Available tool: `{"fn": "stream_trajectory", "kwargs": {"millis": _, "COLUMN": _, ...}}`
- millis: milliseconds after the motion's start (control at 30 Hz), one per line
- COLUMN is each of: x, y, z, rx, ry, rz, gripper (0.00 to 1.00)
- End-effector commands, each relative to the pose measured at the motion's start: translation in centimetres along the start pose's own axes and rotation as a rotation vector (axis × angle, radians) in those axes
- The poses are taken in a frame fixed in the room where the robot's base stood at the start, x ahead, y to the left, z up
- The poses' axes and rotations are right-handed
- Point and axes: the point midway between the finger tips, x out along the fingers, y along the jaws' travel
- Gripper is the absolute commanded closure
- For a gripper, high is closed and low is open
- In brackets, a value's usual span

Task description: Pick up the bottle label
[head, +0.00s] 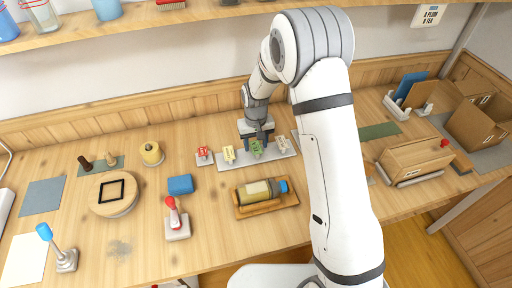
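Several small tags stand in a row on a pale strip at the back middle: a red one (203,153), a cream-yellow one (229,154), a green one (256,148) and a whitish one (282,143). Their print is too small to read, so I cannot tell which is the bottle label. My gripper (257,140) points down right at the green tag. I cannot tell whether its fingers touch or hold it. A bottle (258,191) with a cream band and a blue cap lies on its side in a wooden tray (269,210) in front.
A blue block (180,185) and a red-handled stamp (177,221) stand left of the tray. A wooden box (414,160) is at right. My arm hides the table right of the tray.

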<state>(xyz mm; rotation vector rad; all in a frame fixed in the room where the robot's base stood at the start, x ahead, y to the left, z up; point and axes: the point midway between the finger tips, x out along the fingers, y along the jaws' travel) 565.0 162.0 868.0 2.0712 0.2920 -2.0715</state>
Motion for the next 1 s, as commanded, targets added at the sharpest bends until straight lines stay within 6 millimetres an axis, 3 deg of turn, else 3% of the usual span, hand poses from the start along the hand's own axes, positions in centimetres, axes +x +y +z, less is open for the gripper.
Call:
{"fn": "stream_trajectory", "kwargs": {"millis": 433, "x": 0.0, "y": 0.0, "z": 0.0, "rx": 0.001, "ry": 0.0, "rz": 0.0, "gripper": 0.89}}
{"fn": "stream_trajectory", "kwargs": {"millis": 767, "x": -0.6, "y": 0.1, "z": 0.0, "rx": 0.001, "ry": 0.0, "rz": 0.0, "gripper": 0.9}}
{"fn": "stream_trajectory", "kwargs": {"millis": 867, "x": -1.8, "y": 0.1, "z": -0.1, "rx": 0.001, "ry": 0.005, "rz": 0.0, "gripper": 0.9}}
{"fn": "stream_trajectory", "kwargs": {"millis": 1000, "x": -4.8, "y": 0.1, "z": -0.1, "rx": 0.001, "ry": 0.006, "rz": 0.0, "gripper": 0.9}}
